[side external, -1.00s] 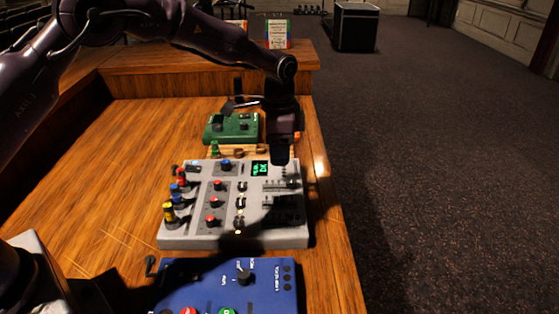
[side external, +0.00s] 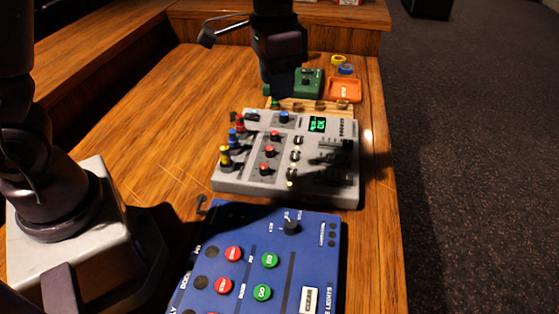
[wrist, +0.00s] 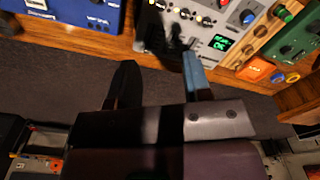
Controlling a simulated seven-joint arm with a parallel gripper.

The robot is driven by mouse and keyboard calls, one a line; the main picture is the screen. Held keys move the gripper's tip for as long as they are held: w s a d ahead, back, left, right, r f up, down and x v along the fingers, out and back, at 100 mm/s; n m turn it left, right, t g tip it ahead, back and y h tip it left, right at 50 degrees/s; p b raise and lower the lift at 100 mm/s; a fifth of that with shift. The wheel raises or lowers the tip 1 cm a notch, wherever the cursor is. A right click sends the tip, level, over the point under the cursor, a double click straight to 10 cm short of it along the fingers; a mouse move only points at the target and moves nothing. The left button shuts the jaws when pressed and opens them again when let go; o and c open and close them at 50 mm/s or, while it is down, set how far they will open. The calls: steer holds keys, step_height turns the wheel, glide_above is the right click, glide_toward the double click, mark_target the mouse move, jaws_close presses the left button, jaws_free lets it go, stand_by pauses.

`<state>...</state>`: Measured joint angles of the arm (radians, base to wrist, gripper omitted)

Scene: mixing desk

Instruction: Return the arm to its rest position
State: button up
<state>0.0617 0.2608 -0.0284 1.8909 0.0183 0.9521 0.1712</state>
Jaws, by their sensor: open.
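My gripper (side external: 276,82) hangs at the top of the side external view, in front of the green box (side external: 309,82) and covering its left part. In the wrist view my gripper (wrist: 160,78) has its two fingers apart, with nothing held between them. The grey mixing console (side external: 230,184) lies nearer the camera than my gripper, with colored knobs, sliders and a small green-lit screen (side external: 317,124). The console also shows at the top of the wrist view (wrist: 210,10). I cannot tell my gripper's exact height above the desk.
A blue panel (side external: 212,240) with red and green buttons lies at the front. An orange tray (side external: 344,90) and yellow and blue rings (side external: 346,68) are at the back right. A wooden rack (side external: 310,106) lies behind the console. The wooden desk (side external: 150,130) is bare left of the console.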

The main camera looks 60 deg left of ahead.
steer(key=s+a+r+n+t, duration=0.1)
steer(key=s+r, duration=0.3)
steer(key=s, duration=0.5)
steer(key=s+a+r+n+t, duration=0.2)
steer(key=s+r+t, duration=0.2)
steer(key=s, duration=0.5)
steer(key=shift+r, duration=0.55)
stand_by(2.1)
